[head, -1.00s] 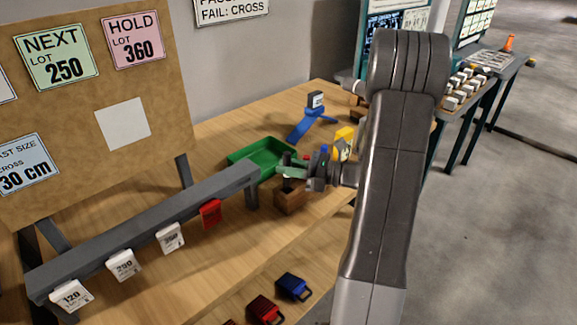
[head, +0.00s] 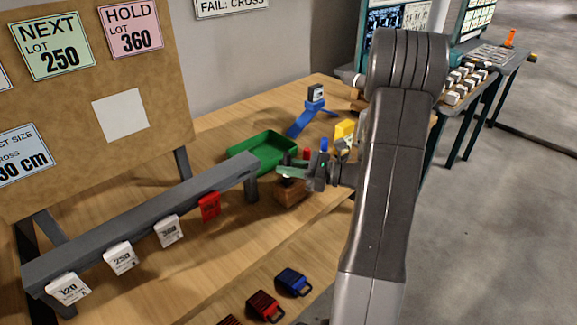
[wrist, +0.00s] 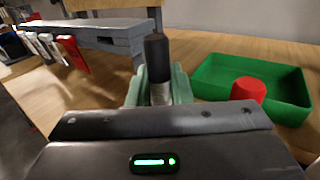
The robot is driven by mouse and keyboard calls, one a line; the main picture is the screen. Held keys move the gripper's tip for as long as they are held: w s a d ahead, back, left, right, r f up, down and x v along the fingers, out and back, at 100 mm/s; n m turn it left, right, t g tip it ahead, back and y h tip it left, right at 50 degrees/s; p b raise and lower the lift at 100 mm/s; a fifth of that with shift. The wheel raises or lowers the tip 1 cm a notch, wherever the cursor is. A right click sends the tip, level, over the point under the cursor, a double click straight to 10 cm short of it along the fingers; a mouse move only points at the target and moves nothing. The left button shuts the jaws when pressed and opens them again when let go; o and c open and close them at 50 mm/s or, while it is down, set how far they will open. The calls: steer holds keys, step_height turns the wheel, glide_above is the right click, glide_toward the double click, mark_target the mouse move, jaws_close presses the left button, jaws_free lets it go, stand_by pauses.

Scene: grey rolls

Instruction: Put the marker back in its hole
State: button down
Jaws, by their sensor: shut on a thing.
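My gripper (head: 290,168) has green fingers and is shut on a marker. In the wrist view the marker (wrist: 157,62) stands upright between the fingers, with a black upper end and a paler body below. In the head view the gripper is just above a brown wooden block (head: 289,194), and a dark piece shows between fingers and block. I cannot tell whether the marker's lower end is in a hole; the holes are hidden. A red cylindrical top (wrist: 248,90) shows right of the fingers in the wrist view. A blue top (head: 323,145) stands behind the gripper in the head view.
A green tray (head: 236,155) lies behind the gripper. A grey rail (head: 130,232) with hanging white and red tags (head: 209,207) runs to the left. A blue stand (head: 305,122) and a yellow object (head: 345,131) are farther back. Blue and red clips (head: 293,282) lie in front.

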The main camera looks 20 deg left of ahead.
steer(key=shift+f+b, duration=0.55)
steer(key=shift+f, duration=0.5)
steer(key=c, duration=1.2)
jaws_free()
steer(key=shift+c, duration=0.2)
steer(key=w+d, duration=0.2)
steer(key=d, duration=1.1)
steer(key=shift+w+d, duration=0.3)
steer(key=shift+a, duration=0.15)
